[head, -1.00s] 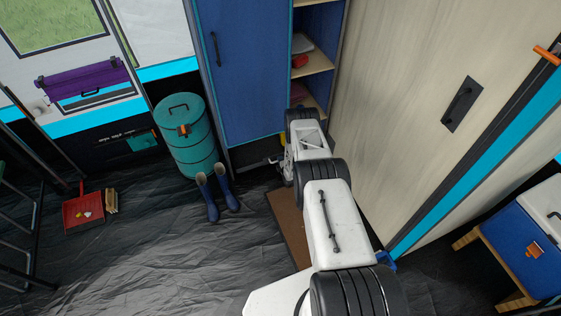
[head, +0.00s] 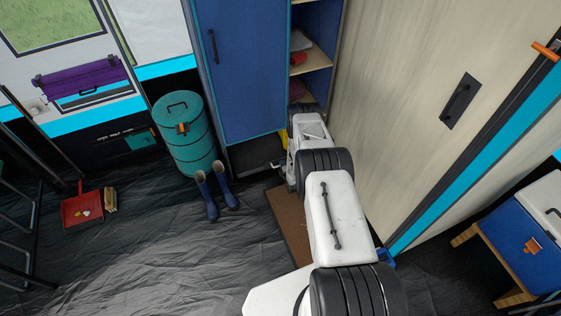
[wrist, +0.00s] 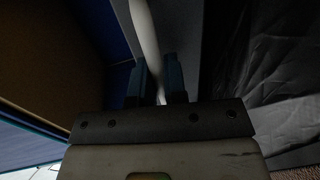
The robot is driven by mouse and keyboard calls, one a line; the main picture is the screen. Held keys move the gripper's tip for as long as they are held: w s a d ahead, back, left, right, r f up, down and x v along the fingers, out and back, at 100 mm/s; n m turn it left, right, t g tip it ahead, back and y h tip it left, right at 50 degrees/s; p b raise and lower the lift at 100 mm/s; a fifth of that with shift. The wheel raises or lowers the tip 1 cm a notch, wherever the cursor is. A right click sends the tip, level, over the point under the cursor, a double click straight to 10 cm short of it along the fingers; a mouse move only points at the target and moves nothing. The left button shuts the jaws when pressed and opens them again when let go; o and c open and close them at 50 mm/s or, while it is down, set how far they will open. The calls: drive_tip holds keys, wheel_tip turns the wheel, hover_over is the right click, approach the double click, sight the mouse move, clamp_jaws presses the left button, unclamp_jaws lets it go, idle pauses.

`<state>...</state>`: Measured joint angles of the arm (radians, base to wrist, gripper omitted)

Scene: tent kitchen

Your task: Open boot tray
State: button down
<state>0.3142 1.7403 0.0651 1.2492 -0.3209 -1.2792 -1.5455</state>
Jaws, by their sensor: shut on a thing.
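The boot tray appears to be the dark low piece (head: 250,154) at the foot of the blue cabinet, under its door. My gripper (wrist: 157,78) has its two blue fingers on either side of a pale, slim bar (wrist: 148,35) in the wrist view, and is shut on it. The bar looks like a handle, with a grey face beside it on the right. In the head view my arm reaches down to the cabinet's base and hides much of the gripper and the tray's right end. How far the tray is out is hard to tell.
The blue cabinet door (head: 240,75) hangs above, beside open shelves (head: 312,55). Blue boots (head: 214,192) stand left of the tray, by a teal canister (head: 184,140). A brown mat (head: 290,222) lies in front. The dark floor to the left is mostly clear.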

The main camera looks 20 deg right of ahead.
drive_tip(key=f+v, duration=0.1)
drive_tip(key=v, duration=0.5)
drive_tip(key=f+v, duration=0.1)
drive_tip(key=v, duration=0.6)
drive_tip(key=s+f+v, duration=0.1)
drive_tip(key=f+v, duration=0.1)
drive_tip(key=v, duration=0.5)
drive_tip(key=shift+s+f, duration=0.1)
drive_tip(key=shift+s, duration=0.1)
drive_tip(key=c, duration=1.2)
unclamp_jaws()
drive_tip(key=shift+s, duration=0.15)
drive_tip(key=shift+v, duration=3.8)
